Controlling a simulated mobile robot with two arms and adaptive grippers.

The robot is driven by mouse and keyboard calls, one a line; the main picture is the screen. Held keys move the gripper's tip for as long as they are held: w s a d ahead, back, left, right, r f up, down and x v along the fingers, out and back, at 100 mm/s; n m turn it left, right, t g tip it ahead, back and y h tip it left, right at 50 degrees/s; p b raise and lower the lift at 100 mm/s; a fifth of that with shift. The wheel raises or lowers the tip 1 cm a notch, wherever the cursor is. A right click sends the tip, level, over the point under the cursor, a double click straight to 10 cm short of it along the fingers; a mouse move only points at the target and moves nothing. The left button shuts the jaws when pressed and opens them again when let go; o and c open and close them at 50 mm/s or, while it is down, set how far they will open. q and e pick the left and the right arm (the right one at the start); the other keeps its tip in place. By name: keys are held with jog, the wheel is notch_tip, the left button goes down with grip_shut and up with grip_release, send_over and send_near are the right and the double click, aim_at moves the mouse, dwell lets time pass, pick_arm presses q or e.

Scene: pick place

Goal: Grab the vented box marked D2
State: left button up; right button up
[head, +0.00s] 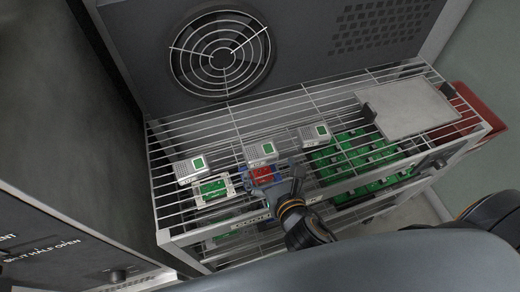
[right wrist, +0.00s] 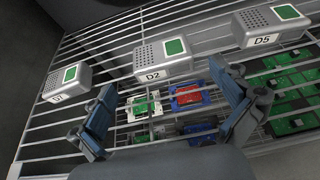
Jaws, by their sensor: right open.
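The vented box marked D2 (right wrist: 160,62) is light grey with a green square on top and a label on its front. It stands upright on the wire rack, the middle of three similar boxes, and also shows in the head view (head: 260,153). My right gripper (right wrist: 172,106) is open and empty. Its two fingers are spread in front of D2, with the box beyond and between them, apart from it. In the head view the right gripper (head: 279,178) is just in front of the middle box. My left gripper is not in view.
A box with a hard-to-read label (right wrist: 66,79) stands left of D2, and box D5 (right wrist: 270,24) stands right. Green boards (head: 360,160) and a red part (head: 262,174) lie near the rack front. A grey plate (head: 408,107) is at right; a fan panel (head: 221,52) is behind.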

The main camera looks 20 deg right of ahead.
aim_at(264, 161)
jog(key=shift+w+f, duration=0.25)
jog(key=shift+w, duration=0.4)
jog(key=shift+w+f, duration=0.2)
jog(key=shift+w, duration=0.15)
jog(key=shift+w+f, duration=0.25)
jog(key=shift+w, duration=0.05)
jog(key=x, duration=0.2)
jog(key=p+x, duration=0.1)
jog(key=x, duration=0.1)
jog(key=shift+f, duration=0.35)
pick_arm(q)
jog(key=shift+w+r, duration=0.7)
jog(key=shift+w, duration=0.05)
pick_arm(e)
jog(key=shift+s, duration=0.1)
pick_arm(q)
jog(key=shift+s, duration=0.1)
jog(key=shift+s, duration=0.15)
pick_arm(e)
jog(key=c, duration=1.1)
